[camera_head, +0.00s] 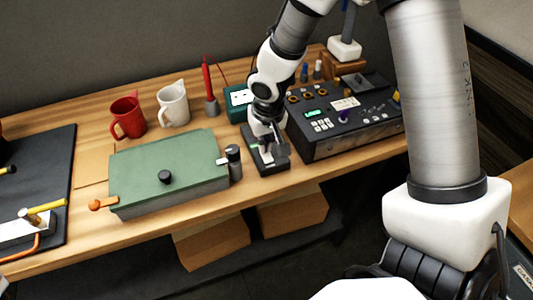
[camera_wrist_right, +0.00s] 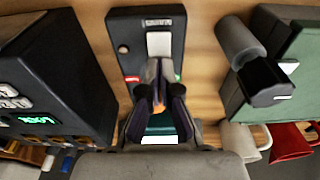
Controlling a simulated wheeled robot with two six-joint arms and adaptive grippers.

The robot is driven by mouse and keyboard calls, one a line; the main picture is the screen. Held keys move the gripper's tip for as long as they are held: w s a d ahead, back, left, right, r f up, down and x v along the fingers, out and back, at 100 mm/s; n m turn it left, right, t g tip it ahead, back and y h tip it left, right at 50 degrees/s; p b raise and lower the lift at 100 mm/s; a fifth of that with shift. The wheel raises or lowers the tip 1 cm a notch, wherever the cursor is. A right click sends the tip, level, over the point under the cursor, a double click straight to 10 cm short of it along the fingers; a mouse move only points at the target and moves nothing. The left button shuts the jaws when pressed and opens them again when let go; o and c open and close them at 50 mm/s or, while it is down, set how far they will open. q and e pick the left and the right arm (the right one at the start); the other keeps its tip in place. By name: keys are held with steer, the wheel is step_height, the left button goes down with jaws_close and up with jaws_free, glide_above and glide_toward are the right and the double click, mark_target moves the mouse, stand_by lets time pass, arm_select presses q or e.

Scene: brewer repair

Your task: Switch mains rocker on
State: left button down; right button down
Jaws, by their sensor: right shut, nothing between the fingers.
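A narrow black switch box (camera_head: 270,168) stands on the bench between the green-lidded brewer and the dark control unit. It also shows in the right wrist view (camera_wrist_right: 126,42), with a pale rocker-like plate (camera_wrist_right: 159,43), a small label above it and red and green marks lower down. My right gripper (camera_wrist_right: 160,72) is shut and empty, its fingertips over the lower part of the plate. Its fingers hide the middle of the box; I cannot tell whether they touch. In the head view my right gripper (camera_head: 277,148) is above the box. My left gripper is not in view.
The dark control unit (camera_head: 345,118) stands close on the right. The green-lidded box (camera_head: 168,170) and a grey cylinder (camera_head: 234,163) stand on the left. A red mug (camera_head: 127,118), a white mug (camera_head: 173,104) and a teal device (camera_head: 238,97) are behind.

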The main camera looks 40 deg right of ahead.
step_height(320, 180, up, 6)
steer(key=p, duration=0.4)
steer(key=shift+r+p, duration=0.25)
steer(key=shift+p, duration=0.15)
steer(key=shift+f, duration=0.1)
